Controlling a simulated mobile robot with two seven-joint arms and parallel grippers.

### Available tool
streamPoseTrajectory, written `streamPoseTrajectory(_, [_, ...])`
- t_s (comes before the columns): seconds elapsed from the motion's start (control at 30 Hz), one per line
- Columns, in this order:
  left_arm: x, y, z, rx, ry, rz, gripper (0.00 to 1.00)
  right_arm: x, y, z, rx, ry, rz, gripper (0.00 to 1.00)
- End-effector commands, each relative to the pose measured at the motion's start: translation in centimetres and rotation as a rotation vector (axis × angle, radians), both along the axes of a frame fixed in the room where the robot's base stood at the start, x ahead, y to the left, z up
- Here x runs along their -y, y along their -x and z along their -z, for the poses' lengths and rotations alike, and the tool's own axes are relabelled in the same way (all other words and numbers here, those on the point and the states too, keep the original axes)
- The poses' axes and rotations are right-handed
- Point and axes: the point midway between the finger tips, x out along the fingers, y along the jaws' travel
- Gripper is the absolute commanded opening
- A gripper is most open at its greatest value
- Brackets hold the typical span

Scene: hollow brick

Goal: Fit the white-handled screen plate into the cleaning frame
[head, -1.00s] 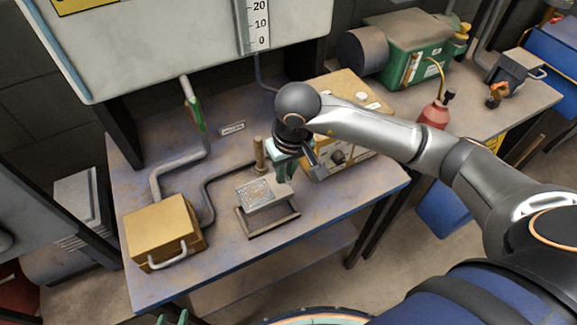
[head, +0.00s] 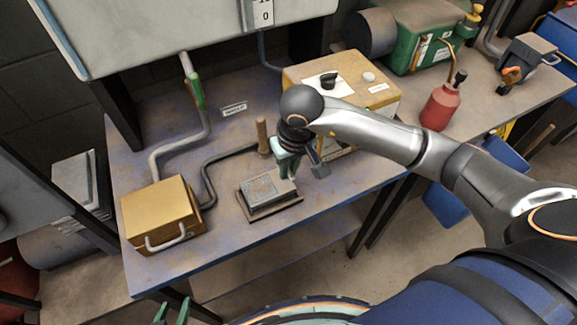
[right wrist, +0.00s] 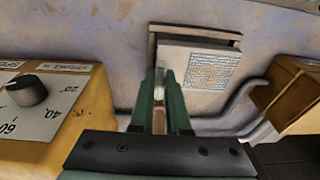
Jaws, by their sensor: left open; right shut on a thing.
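The screen plate (head: 266,188) is a grey block with a pale mesh panel on top. My right gripper (head: 288,172) is shut on its right end, and the fingers hide most of the handle. The cleaning frame (head: 276,213) is a dark rectangular frame on the bench, directly beneath the plate. In the right wrist view the plate (right wrist: 174,61) lies ahead of the green fingers (right wrist: 160,105), with a bar of the frame (right wrist: 195,31) showing past its far edge. I cannot tell whether the plate rests fully inside the frame. My left gripper (head: 172,313) is open and empty at the bottom edge.
A yellow box with a grey handle (head: 162,215) stands left of the frame on the bench (head: 225,240). A yellow control box with a knob (head: 362,90) is behind my right arm. A red bottle (head: 440,106) stands further right.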

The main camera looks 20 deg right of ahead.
Motion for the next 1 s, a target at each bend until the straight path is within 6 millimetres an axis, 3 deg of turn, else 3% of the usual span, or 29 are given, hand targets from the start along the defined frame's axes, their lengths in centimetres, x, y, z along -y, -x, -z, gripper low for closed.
streamPoseTrajectory(1.0, [0.0,-0.1,1.7,0.002,0.001,-0.001,0.5,0.0,0.0,1.6,0.002,0.0,0.0,0.0])
